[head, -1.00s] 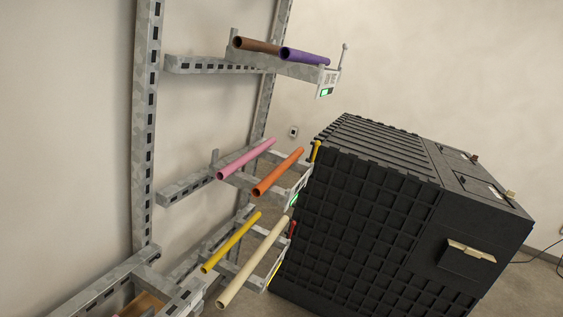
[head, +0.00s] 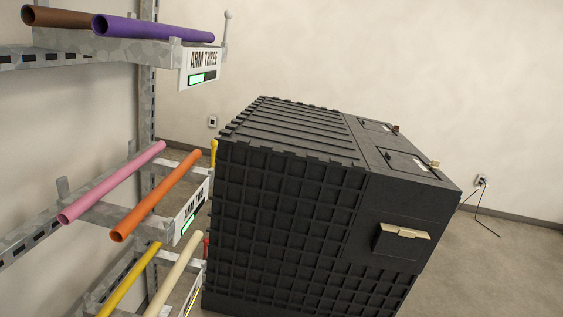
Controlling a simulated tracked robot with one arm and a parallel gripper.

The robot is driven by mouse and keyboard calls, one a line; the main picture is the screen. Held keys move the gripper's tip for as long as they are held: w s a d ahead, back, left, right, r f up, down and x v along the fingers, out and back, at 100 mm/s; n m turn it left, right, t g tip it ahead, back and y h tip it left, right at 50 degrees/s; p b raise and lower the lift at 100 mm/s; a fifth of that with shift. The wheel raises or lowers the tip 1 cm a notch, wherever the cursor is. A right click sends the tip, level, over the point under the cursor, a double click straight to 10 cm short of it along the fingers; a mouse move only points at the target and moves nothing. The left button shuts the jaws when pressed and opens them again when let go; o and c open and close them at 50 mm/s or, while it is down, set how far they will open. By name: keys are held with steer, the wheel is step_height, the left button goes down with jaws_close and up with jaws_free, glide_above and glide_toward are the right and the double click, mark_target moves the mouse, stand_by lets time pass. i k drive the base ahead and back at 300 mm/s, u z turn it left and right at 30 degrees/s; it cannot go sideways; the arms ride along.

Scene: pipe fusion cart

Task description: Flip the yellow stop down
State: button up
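The yellow stop (head: 214,152) is a small upright peg with a rounded top. It stands at the outer end of the middle rack arm, which is labelled ARM TWO (head: 190,212), close to the black cart's left edge. Its lower part is partly hidden at the arm's end. A pink pipe (head: 112,182) and an orange pipe (head: 155,196) lie on that arm. My gripper is not in view.
The large black cart (head: 290,225) fills the middle, right beside the rack arms. ARM THREE (head: 203,60) holds a brown pipe (head: 60,16) and a purple pipe (head: 150,28), with a grey stop (head: 226,28). A lower arm holds yellow and cream pipes. Open floor lies at right.

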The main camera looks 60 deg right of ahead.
mark_target(213, 143)
steer(key=z, duration=1)
steer(key=k, duration=0.85)
steer(key=z, duration=0.1)
steer(key=i, duration=0.9)
steer(key=u, duration=0.05)
steer(key=k, duration=0.7)
steer(key=z, duration=0.15)
steer(key=i, duration=0.5)
steer(key=z, duration=0.1)
